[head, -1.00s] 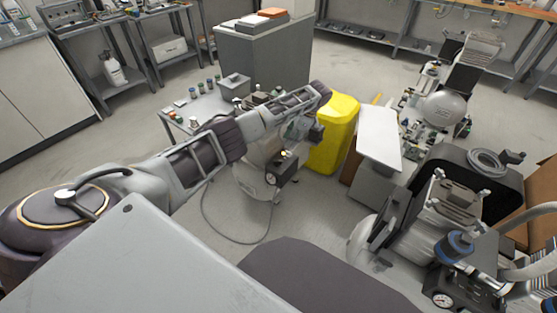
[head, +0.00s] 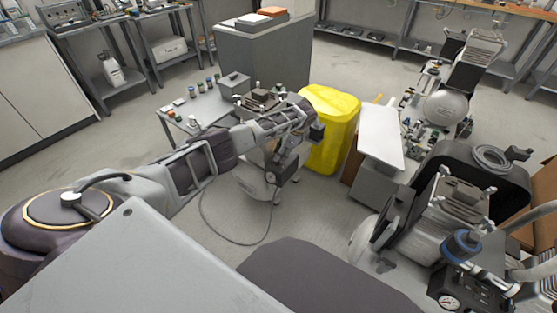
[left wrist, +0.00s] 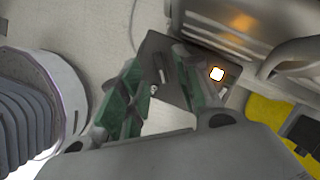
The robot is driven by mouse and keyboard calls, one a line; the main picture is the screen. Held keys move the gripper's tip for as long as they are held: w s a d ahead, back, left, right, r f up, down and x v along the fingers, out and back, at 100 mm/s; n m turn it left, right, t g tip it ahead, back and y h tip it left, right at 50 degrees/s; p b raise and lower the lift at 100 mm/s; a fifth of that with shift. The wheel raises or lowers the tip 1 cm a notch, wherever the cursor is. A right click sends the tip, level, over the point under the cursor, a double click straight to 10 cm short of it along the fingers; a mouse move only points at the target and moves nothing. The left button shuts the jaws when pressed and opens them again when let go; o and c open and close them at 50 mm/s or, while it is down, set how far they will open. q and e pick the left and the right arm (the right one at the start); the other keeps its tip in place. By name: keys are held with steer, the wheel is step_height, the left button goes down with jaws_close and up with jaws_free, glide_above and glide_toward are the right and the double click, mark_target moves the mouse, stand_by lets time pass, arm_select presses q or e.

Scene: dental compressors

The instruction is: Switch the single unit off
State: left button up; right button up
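The single unit is a compressor with a pale tank (head: 256,184) on the floor in the middle of the head view, with its pump head (head: 262,99) behind my left forearm. My left arm reaches across it, and my left gripper (head: 291,150) hangs at its right side, partly hidden by my wrist. In the left wrist view the green-padded fingers of my left gripper (left wrist: 158,82) stand apart with nothing held. A dark plate (left wrist: 158,62) lies beyond the fingertips. A small glowing white square (left wrist: 217,73) with an orange rim shows right of the fingers. My right gripper is not in view.
A yellow bin (head: 334,135) stands close right of the single unit. A small table (head: 207,107) with jars is behind left. A larger compressor (head: 425,235) with a gauge stands at the right. A hose (head: 232,242) curves over the floor.

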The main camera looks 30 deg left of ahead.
arm_select(q)
steer(key=shift+x, duration=0.9)
steer(key=shift+a+f+b, duration=0.1)
steer(key=shift+f+b, duration=0.2)
steer(key=shift+f, duration=0.1)
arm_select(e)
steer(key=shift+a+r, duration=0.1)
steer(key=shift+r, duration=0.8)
arm_select(q)
jaws_close()
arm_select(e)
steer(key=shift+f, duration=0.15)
